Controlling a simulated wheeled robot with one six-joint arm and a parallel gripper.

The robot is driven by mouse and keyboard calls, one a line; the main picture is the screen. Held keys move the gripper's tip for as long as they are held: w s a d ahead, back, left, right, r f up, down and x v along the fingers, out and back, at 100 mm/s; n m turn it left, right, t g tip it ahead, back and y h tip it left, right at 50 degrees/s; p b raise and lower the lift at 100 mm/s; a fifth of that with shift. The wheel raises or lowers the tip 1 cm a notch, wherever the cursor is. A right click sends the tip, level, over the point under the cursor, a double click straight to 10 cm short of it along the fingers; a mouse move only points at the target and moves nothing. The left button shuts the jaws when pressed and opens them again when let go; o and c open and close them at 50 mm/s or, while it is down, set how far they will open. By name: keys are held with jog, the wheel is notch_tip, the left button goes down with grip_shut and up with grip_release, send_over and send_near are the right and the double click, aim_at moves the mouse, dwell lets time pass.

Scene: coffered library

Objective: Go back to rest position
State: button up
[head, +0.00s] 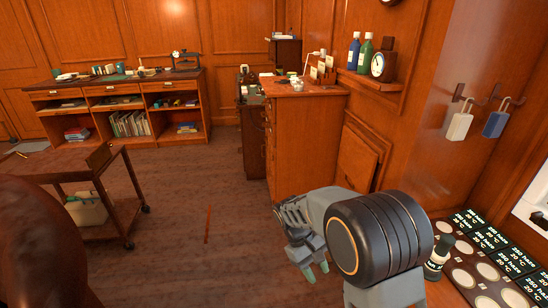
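My gripper (316,269) shows in the lower middle of the head view, at the end of my grey arm. Its greenish fingertips point down over the wooden floor. The two tips look close together, and I cannot tell whether they are open or shut. I see nothing held between them. A large dark round joint of my arm stands in front of the view, just right of the gripper, and hides part of what lies behind it.
A panel of labelled round pads (487,271) and a small dark bottle (438,258) are at right. Two padlocks (459,126) (496,124) hang on the wall. A wheeled cart (125,212) stands left, with a red stick (208,225) on the floor. A cabinet (300,143) stands behind.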

jog(key=s+d+r+m+t+y+p, duration=0.1)
jog(key=s+r+m+t+p, duration=0.1)
jog(key=r+p, duration=0.3)
jog(key=s+d+r+m+t+y+p, duration=0.2)
jog(key=s+r+t+p, duration=0.1)
jog(key=r, duration=1)
jog(key=s+d+r+m+t+y+p, duration=0.2)
jog(key=s+r+t+p, duration=0.1)
jog(key=r+p, duration=0.4)
notch_tip(320, 180, up, 3)
jog(key=shift+s+r+t, duration=0.1)
jog(key=shift+s+t, duration=0.15)
jog(key=shift+t, duration=0.25)
jog(key=shift+s, duration=0.1)
